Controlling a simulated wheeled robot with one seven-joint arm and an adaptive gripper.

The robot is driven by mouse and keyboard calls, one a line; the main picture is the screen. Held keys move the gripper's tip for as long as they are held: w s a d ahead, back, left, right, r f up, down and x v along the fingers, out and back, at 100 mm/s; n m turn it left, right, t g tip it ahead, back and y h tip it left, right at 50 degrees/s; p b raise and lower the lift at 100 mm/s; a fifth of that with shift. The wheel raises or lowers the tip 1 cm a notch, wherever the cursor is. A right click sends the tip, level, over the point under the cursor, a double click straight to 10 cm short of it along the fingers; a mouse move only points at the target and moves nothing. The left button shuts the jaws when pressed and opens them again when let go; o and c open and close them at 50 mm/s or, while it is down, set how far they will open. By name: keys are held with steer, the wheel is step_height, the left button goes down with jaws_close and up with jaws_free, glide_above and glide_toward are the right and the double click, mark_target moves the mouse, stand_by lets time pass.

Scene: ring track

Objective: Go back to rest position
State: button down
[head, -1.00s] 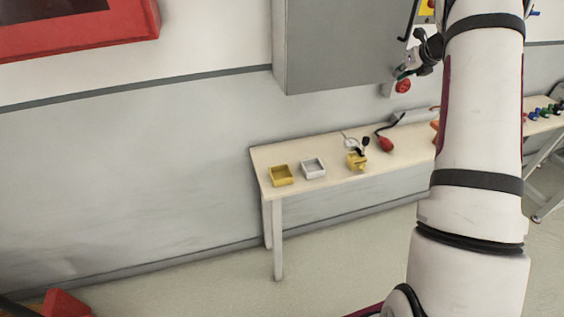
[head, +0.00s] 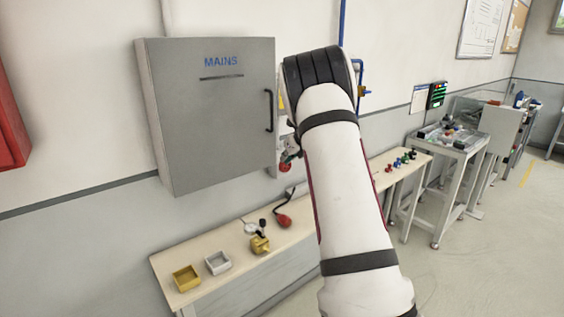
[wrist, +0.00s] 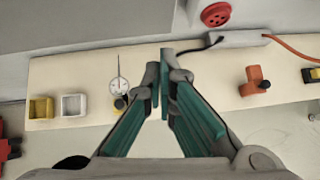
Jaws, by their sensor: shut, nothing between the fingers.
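My gripper (wrist: 163,85) shows in the wrist view with its two green-padded fingers brought together and nothing between them. It is above the front part of a long pale bench (wrist: 195,85), apart from the things on it. In the head view my white arm reaches up and forward in the middle of the picture and hides most of the gripper. The bench (head: 170,262) runs along the wall below the arm.
A grey MAINS cabinet (head: 215,110) hangs on the wall left of my arm. A metal stand (head: 450,150) is at right. Floor at right (head: 480,260) is clear.

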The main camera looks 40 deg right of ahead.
steer(key=v, duration=0.7)
steer(key=shift+s+d, duration=0.15)
steer(key=shift+s, duration=0.2)
